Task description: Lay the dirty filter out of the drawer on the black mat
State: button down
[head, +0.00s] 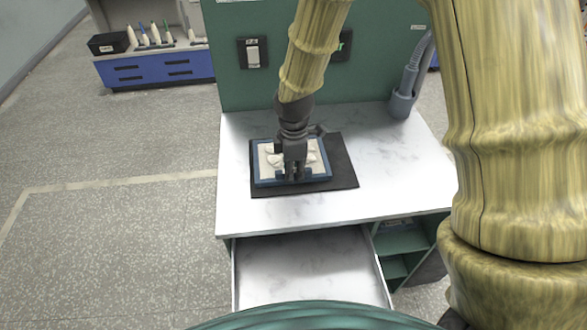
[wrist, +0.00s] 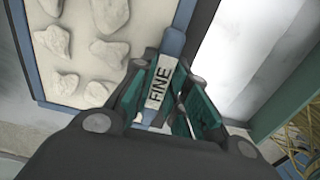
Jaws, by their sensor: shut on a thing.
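The dirty filter (head: 322,160) has a blue frame and a pale face with several whitish lumps; the wrist view shows its lumpy face (wrist: 88,75) close up. My gripper (head: 293,175) is shut on the filter's blue tab, which carries a label (wrist: 160,85) reading FINE. In the head view the filter lies over the left part of the black mat (head: 345,170), with mat showing mainly to its right. I cannot tell whether it touches the mat or hangs above it. The drawer (head: 310,265) is open, and its visible floor is bare.
The mat lies on a white marbled worktop (head: 410,165) with free room around it. A green back panel (head: 290,80) with switches stands behind. A grey hose in a holder (head: 402,103) is at the back right. Green shelves (head: 400,245) sit right of the drawer.

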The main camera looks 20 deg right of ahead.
jog(key=shift+f, duration=0.1)
jog(key=c, duration=1.4)
grip_release()
jog(key=shift+r+b, duration=0.95)
jog(key=shift+r, duration=5.15)
